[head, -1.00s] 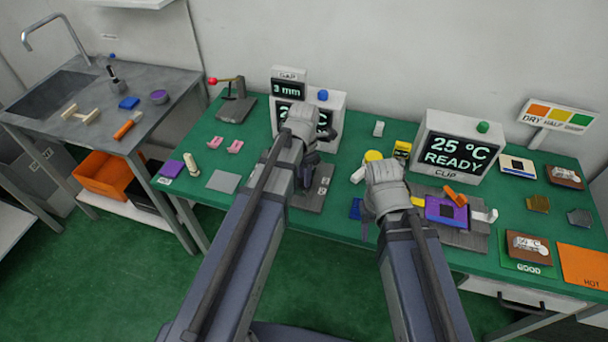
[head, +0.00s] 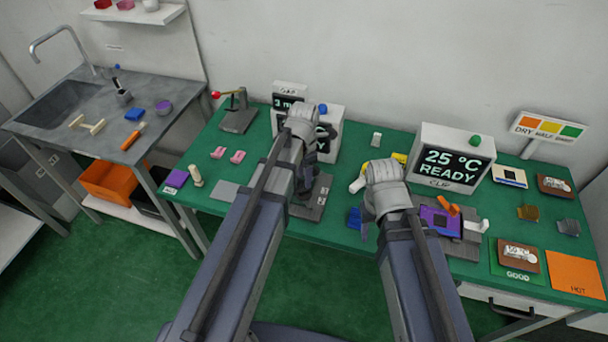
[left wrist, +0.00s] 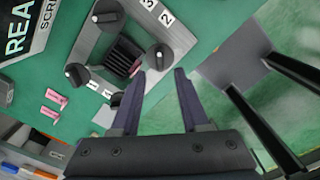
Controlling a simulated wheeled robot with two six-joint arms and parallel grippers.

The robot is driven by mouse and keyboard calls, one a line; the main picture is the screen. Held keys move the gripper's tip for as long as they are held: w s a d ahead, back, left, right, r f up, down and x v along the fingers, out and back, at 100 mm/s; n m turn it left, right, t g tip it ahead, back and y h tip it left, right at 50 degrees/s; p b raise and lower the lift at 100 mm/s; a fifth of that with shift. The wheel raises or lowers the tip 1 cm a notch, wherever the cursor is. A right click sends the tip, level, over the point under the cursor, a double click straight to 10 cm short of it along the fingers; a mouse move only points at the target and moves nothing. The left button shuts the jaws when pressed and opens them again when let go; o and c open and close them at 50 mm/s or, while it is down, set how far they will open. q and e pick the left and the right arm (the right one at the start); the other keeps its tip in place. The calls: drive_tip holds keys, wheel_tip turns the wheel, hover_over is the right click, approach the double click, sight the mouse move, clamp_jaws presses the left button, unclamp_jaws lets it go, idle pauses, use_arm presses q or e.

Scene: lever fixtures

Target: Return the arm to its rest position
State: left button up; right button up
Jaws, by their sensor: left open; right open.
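My left gripper (head: 308,172) is over a grey fixture plate (head: 314,205) at the middle of the green table. In the left wrist view its two dark fingers (left wrist: 157,72) are apart with nothing between them. There the plate (left wrist: 172,36) carries black knobs, a ribbed dark block (left wrist: 122,52) and number labels; the fingertips appear near the block, contact unclear. My right gripper (head: 384,200) is open beside a grey plate with a purple block (head: 436,220); its fingertips are mostly hidden. A lever device with a red-knobbed arm (head: 226,94) stands at the back left; its arm points left.
Pink pieces (head: 228,155) and a grey square (head: 225,190) lie left. Cards and an orange HOT mat (head: 575,272) lie right. A sink bench (head: 60,105) is farther left.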

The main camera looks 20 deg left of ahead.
use_arm(q)
wheel_tip(320, 180, up, 2)
drive_tip(key=shift+r+p, duration=0.1)
drive_tip(key=shift+p, duration=0.5)
use_arm(e)
wheel_tip(320, 180, up, 2)
drive_tip(key=shift+r, duration=0.1)
use_arm(q)
drive_tip(key=shift+s+d+m, duration=0.15)
drive_tip(key=shift+d+m, duration=0.05)
drive_tip(key=shift+m, duration=0.1)
drive_tip(key=s+d+m, duration=0.5)
drive_tip(key=s+m, duration=0.1)
drive_tip(key=m, duration=0.9)
drive_tip(key=s+d+m+y, duration=0.1)
drive_tip(key=s+d+m, duration=0.3)
drive_tip(key=m, duration=1.1)
drive_tip(key=s, duration=0.3)
drive_tip(key=shift+s+d, duration=0.2)
drive_tip(key=shift+d, duration=0.2)
